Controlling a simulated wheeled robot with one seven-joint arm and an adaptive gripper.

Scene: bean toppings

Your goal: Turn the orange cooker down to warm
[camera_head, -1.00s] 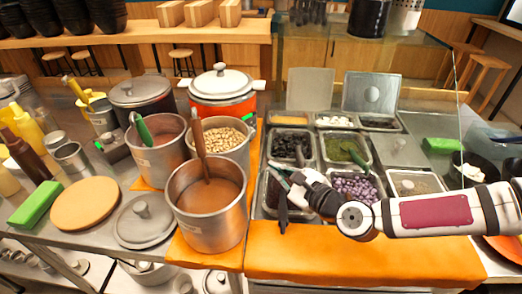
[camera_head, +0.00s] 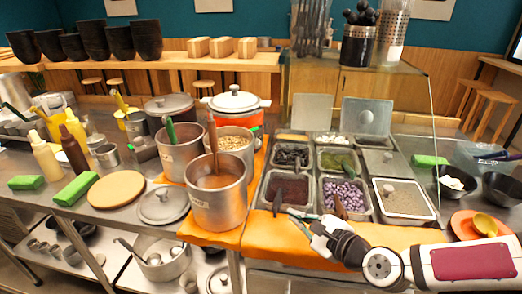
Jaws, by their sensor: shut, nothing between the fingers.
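The orange cooker (camera_head: 265,104) stands at the back of the counter, with a pale lid and a knob on top. Only its upper orange side shows. Its front and any control on it are hidden behind the steel pots. My gripper (camera_head: 300,223) is shut and empty. It is at the front edge of the counter, over the orange cloth and beside the topping trays, well in front of and to the right of the cooker, not touching it.
A tall pot of brown liquid (camera_head: 218,205), a pot of beans (camera_head: 232,142) and a pot with a green-handled tool (camera_head: 182,158) stand before the cooker. Topping trays (camera_head: 403,212) fill the middle right. A glass guard (camera_head: 433,130) rises behind them. A round board (camera_head: 116,190) lies left.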

